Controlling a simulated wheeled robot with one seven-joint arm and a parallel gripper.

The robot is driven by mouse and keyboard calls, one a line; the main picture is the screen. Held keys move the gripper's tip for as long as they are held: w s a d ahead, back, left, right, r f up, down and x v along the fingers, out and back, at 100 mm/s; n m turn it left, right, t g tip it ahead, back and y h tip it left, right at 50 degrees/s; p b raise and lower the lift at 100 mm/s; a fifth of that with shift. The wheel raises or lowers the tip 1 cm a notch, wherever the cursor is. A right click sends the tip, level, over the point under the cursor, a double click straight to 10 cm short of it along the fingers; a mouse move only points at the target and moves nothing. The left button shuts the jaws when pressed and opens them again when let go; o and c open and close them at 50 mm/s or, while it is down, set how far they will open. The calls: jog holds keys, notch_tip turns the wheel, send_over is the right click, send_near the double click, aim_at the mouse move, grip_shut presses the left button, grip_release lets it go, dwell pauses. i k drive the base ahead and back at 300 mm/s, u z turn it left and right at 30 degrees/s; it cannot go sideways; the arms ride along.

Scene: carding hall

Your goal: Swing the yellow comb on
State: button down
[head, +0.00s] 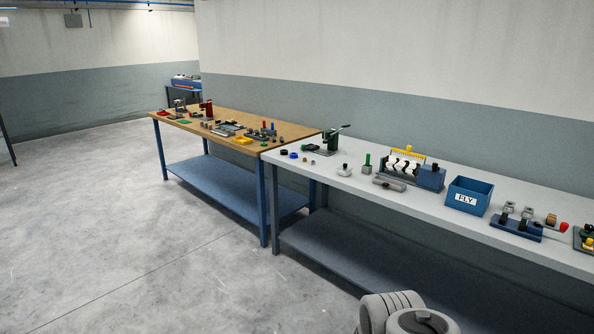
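The yellow comb (408,152) shows as a small yellow piece with a toothed bar along the top back of a carding device (429,178). The device has a blue-grey block at its right end and white and black shapes in its middle. It stands toward the back of the grey-topped bench on the right. The comb is small in view, so I cannot tell its exact angle or whether it touches the roller. My gripper is not in view; only grey rounded parts of my own body show at the bottom edge.
The grey bench (330,180) also holds a blue box (469,196) labelled FLY right of the device, a grey bar (389,184) in front, and a green lever press (332,141). A cluttered wooden table (178,122) adjoins at left. The concrete floor (130,240) in front is clear.

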aim_at(410, 147)
jog(key=u, duration=0.1)
jog(key=i, duration=4.05)
jog(key=z, duration=0.2)
